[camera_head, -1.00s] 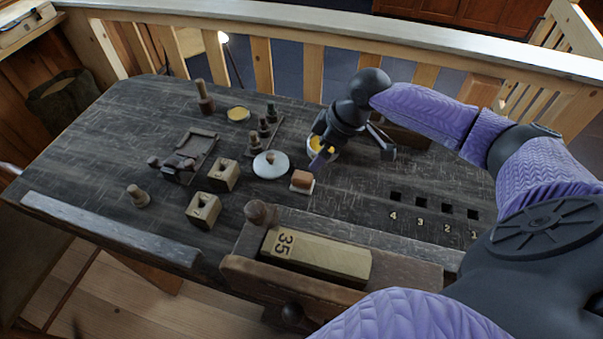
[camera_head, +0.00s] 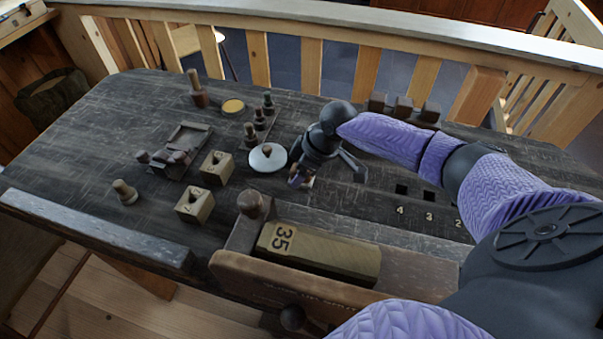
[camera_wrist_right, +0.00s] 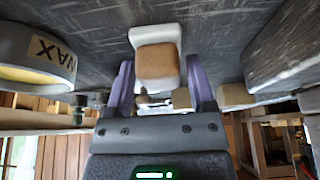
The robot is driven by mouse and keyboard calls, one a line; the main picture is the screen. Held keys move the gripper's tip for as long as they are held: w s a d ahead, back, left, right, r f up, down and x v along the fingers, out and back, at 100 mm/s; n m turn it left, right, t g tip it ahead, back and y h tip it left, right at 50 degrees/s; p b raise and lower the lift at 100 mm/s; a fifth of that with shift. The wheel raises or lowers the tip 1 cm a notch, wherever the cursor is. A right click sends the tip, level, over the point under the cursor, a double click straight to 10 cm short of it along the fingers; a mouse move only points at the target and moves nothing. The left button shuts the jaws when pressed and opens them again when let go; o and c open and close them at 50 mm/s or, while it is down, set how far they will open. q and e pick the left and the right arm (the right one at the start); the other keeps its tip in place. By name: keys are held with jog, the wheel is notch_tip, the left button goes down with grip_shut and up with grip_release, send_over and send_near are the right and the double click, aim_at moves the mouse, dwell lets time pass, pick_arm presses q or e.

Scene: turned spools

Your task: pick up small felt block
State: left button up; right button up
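The small felt block is white with a brown top. It shows in the right wrist view (camera_wrist_right: 157,62), lying on the dark bench top ahead of and between my fingers. In the head view only a little of the felt block (camera_head: 308,183) shows, the rest being hidden by my right gripper (camera_head: 324,176). The right gripper is open, low over the bench, with its purple-lined fingers (camera_wrist_right: 160,88) spread to both sides of the block. I cannot tell whether they touch it. My left gripper is not in view.
A wax tin (camera_wrist_right: 38,62) stands close at the left in the wrist view. A white disc (camera_head: 267,158) lies left of the gripper. An open drawer holding a long block (camera_head: 318,254) marked 35 is at the front. Dark blocks (camera_head: 403,107) stand behind.

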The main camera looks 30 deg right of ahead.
grip_shut()
notch_tip(320, 180, up, 9)
jog(key=p, duration=0.3)
jog(key=shift+r, duration=0.15)
jog(key=shift+r+p, duration=0.3)
jog(key=shift+r, duration=0.1)
jog(key=shift+c, duration=1.2)
grip_release()
jog(key=c, duration=0.6)
